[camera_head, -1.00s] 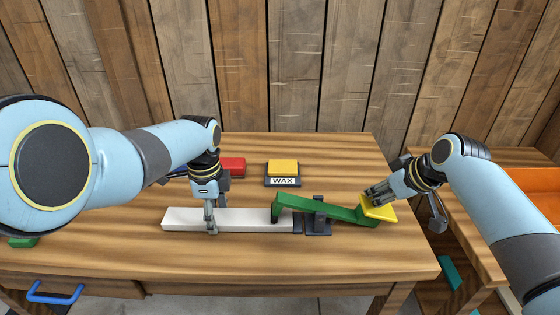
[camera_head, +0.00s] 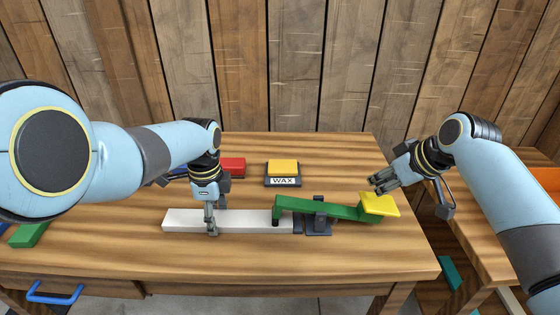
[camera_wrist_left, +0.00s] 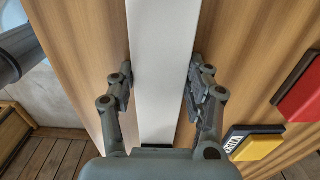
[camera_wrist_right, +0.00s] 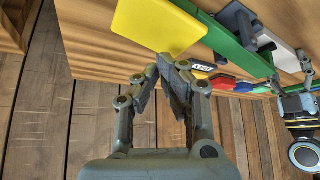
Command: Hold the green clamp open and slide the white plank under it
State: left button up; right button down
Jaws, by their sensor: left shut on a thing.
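The white plank (camera_head: 245,219) lies flat on the table. Its right part runs under the left end of the green clamp (camera_head: 335,209), whose foot appears to rest on the plank.
A wax block (camera_head: 283,170) with a yellow top and a red block (camera_head: 233,167) stand behind the plank. A green block (camera_head: 28,235) is at the far left. The table's front is clear. A blue drawer handle (camera_head: 55,293) is below.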

pick_arm(q)
jog(key=shift+d, duration=0.25)
jog(key=o, duration=1.4)
jog(key=shift+a, duration=0.1)
pick_arm(e)
notch_tip(320, 180, up, 6)
jog(key=shift+d+f, duration=0.1)
jog(key=shift+f, duration=0.15)
pick_arm(q)
jog(key=shift+r, duration=0.1)
